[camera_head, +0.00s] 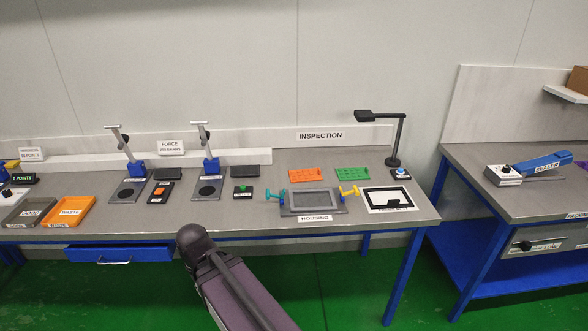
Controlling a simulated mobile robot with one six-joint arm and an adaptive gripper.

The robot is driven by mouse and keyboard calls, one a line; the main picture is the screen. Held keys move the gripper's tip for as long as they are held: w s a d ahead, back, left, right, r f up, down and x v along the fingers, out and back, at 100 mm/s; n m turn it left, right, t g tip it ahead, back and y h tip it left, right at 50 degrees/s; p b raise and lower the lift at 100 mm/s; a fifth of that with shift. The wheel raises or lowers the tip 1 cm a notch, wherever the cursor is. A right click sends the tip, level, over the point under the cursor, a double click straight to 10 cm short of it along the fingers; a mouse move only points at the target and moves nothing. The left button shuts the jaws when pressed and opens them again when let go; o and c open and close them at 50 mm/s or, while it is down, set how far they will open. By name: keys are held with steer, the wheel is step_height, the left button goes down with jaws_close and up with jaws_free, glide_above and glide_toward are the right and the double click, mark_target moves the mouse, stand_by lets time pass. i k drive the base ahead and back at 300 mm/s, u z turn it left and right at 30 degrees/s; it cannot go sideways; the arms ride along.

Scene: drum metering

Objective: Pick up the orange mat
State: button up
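The orange mat (308,175) is a flat, thin orange piece with small dark marks on it. It lies on the grey bench top under the INSPECTION sign, behind the grey housing fixture and left of a similar green mat (353,173). Nothing covers it. My arm comes up from the bottom middle and shows a dark rounded joint in front of the bench, well left of the mat. My gripper's fingers do not show, so I cannot see what it holds.
The housing fixture (311,201) with teal and yellow clamps stands in front of the mats. A lamp (397,140) stands behind right, with a blue-topped button (401,174) below it. A black-framed panel (388,199) lies front right. An orange WASTE tray (52,224) is far left.

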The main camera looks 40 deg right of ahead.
mark_target(307, 175)
steer(key=i, duration=0.4)
steer(key=u, duration=1)
steer(key=i, duration=1.25)
steer(key=z, duration=0.6)
